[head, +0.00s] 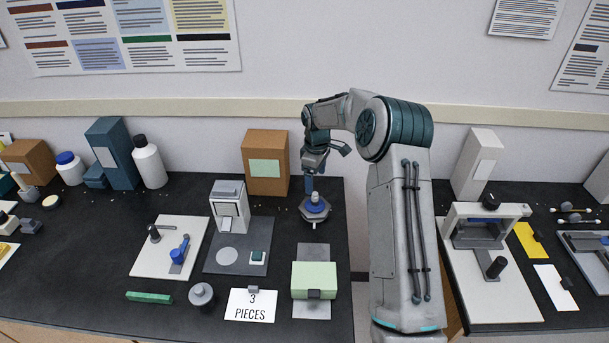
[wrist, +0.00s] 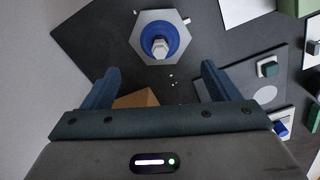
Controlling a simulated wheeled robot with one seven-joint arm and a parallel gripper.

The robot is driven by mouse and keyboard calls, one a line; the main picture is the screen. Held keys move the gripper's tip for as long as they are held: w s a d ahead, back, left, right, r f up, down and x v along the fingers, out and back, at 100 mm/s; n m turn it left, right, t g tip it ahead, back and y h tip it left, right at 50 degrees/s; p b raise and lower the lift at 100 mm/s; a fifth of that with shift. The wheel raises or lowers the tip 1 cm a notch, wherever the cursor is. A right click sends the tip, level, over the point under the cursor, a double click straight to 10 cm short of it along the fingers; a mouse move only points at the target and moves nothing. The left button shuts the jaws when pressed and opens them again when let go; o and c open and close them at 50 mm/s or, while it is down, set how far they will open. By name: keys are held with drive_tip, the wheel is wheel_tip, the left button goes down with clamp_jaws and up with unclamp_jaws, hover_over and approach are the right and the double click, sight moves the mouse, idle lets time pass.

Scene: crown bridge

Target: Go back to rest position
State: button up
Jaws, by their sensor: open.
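A cardboard box (head: 267,150) stands close behind-left of my gripper. A grey device (head: 228,208), a green-lidded box (head: 314,278) and a "3 PIECES" card (head: 251,304) occupy the bench. A gap separates it from the right bench, which holds a framed fixture (head: 480,225). The wall is behind.

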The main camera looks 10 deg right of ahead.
drive_tip(key=s+r+m+t+h, duration=0.15)
drive_tip(key=s+r+m, duration=0.35)
drive_tip(key=s+r, duration=1.2)
drive_tip(key=s+r+m+t+y, duration=0.1)
drive_tip(key=s+m, duration=0.5)
drive_tip(key=s, duration=1.6)
drive_tip(key=shift+r+t+b, duration=0.2)
drive_tip(key=shift+t+b, duration=0.2)
drive_tip(key=shift+t, duration=0.25)
drive_tip(key=shift+y, duration=0.25)
